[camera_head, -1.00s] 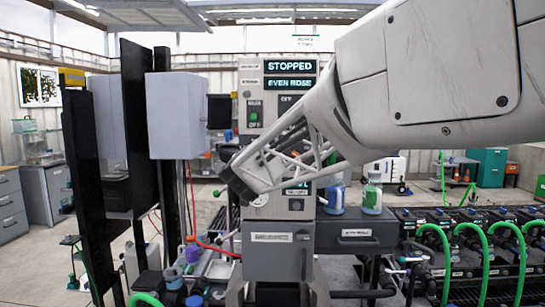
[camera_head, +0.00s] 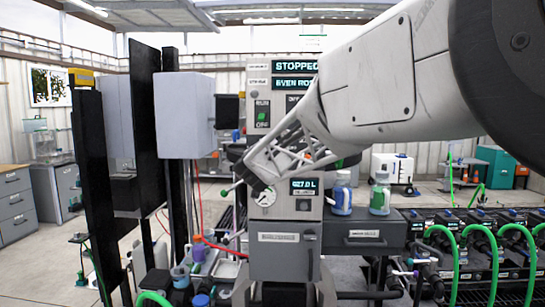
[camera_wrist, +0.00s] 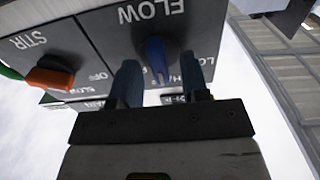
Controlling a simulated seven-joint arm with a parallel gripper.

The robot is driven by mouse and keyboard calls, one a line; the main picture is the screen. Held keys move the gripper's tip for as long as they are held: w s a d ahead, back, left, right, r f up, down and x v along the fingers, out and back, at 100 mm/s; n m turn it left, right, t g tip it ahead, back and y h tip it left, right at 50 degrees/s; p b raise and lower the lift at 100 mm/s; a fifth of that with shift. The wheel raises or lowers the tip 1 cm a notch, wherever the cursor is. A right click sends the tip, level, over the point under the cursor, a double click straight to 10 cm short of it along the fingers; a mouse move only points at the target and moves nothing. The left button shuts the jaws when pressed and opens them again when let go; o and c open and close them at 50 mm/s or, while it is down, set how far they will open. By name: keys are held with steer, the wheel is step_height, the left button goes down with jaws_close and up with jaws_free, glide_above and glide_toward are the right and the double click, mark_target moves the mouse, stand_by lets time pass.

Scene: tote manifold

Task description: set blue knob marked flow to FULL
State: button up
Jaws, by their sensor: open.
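The blue knob (camera_wrist: 155,55) sits on the dark panel face under the word FLOW, which appears upside down in the wrist view. My gripper (camera_wrist: 159,64) is open, with one finger on each side of the knob; I cannot tell whether either finger touches it. The fingers hide part of the lettering around the knob, and I cannot read the word FULL. In the head view, my wrist covers the middle of the grey control column (camera_head: 284,258), and the blue knob is hidden there.
An orange-red knob (camera_wrist: 50,78) marked STIR, with OFF beside it, is close by on the same panel. The column shows STOPPED on its display (camera_head: 295,66). A round gauge (camera_head: 265,197) is below my wrist. Two bottles (camera_head: 380,196) stand to the right.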

steer(key=shift+c, duration=0.3)
jaws_close()
steer(key=shift+m, duration=0.4)
steer(key=m, duration=1.1)
steer(key=shift+d+f, duration=0.15)
steer(key=shift+d, duration=0.05)
steer(key=shift+o, duration=0.3)
jaws_free()
